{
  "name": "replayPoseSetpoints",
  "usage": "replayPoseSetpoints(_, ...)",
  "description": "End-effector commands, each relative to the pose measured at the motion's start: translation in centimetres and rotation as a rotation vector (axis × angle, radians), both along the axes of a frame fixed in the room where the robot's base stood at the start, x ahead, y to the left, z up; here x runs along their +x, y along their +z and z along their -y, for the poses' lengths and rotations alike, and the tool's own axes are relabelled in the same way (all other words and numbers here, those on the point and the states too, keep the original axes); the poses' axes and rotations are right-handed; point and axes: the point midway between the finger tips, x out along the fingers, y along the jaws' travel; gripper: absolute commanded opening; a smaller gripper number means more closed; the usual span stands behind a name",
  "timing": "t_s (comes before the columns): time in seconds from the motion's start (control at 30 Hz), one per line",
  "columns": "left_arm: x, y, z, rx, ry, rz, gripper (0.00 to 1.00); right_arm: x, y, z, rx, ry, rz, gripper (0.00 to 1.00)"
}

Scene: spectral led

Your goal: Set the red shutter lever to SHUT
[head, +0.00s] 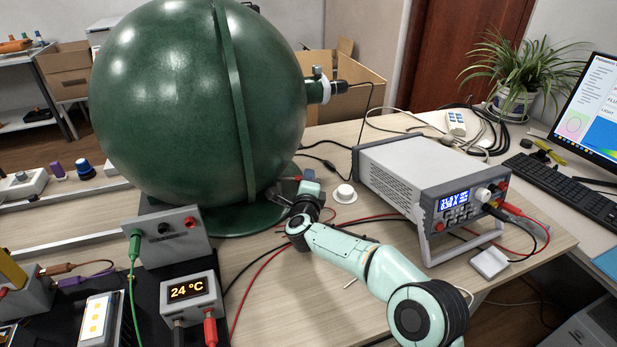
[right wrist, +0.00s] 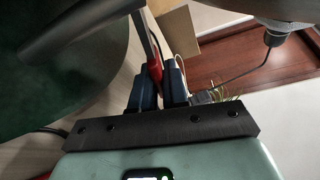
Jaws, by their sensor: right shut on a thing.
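The big dark green sphere (head: 180,100) stands on the table on a round green foot. My right gripper (head: 305,183) is low beside the sphere's right side, near its foot. In the right wrist view my right gripper (right wrist: 160,84) has its blue fingers close together on the red shutter lever (right wrist: 154,73). Most of the lever is hidden by the fingers. In the head view only a small bit of red shows at the fingertips, and I cannot read any SHUT marking. My left gripper is not in view.
A grey power supply (head: 420,175) with a lit display stands right of my right arm. A small white round piece (head: 345,193) lies between them. Red and black cables cross the table. A temperature display box (head: 192,292) reading 24 °C stands at the front left.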

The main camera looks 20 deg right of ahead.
Motion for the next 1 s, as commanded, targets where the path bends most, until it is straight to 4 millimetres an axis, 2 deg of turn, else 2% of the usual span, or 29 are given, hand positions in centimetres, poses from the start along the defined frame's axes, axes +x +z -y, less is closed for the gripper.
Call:
replayPoseSetpoints(0.67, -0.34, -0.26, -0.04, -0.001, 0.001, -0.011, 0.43, 0.00, -0.62, -0.12, 0.061, -0.001, 0.002, 0.00)
replayPoseSetpoints(0.7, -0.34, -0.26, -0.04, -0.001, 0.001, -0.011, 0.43, -0.01, -0.63, -0.14, 0.061, -0.001, 0.002, 0.27)
replayPoseSetpoints(0.73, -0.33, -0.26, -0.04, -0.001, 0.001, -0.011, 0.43, 0.00, -0.63, -0.13, 0.061, -0.001, 0.002, 0.35)
replayPoseSetpoints(1.0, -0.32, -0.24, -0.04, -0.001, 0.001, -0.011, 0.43, -0.01, -0.52, -0.13, 0.059, 0.000, 0.003, 0.35)
